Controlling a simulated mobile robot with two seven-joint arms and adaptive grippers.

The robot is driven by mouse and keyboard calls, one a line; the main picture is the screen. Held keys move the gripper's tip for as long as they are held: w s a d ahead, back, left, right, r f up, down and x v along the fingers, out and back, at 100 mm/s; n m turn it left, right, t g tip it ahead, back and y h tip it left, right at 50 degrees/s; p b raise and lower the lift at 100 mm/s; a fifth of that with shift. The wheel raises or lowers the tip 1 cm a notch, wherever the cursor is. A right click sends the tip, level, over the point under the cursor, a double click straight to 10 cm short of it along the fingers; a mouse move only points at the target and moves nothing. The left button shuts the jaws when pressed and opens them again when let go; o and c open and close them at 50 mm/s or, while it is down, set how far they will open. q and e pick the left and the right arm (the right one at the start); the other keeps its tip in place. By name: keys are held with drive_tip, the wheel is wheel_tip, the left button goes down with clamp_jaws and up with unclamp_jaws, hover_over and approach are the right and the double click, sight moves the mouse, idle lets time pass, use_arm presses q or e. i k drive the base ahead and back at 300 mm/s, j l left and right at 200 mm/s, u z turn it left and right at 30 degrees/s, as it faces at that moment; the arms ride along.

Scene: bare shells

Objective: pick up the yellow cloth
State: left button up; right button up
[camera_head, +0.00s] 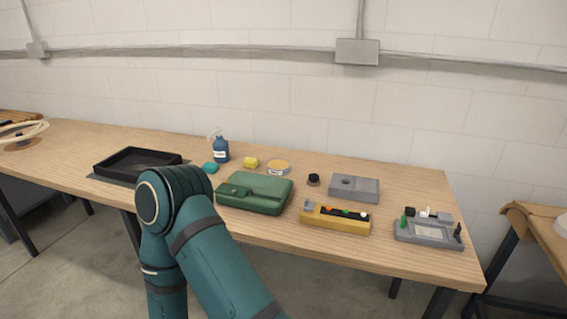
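A small bright yellow piece (250,162), which looks like the yellow cloth, lies on the wooden table (422,183) towards the back, near the middle. It is too small to make out its folds. A dark blue bottle (221,150) stands to its left, and a round tin with a yellowish top (278,167) sits close to its right. A green case (254,193) lies in front of it. Neither of my grippers is in view; only a teal arm of mine shows at the bottom, left of centre.
A black tray (137,162) lies at the left, with a small teal item (210,168) between it and the cloth. A yellow device (335,218), a grey block (354,188), a black knob (313,180) and a grey device (430,231) occupy the right. A wall stands behind the table.

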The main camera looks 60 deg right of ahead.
sight(249, 162)
drive_tip(key=z, duration=1.8)
drive_tip(key=u, duration=3.5)
drive_tip(key=z, duration=3.15)
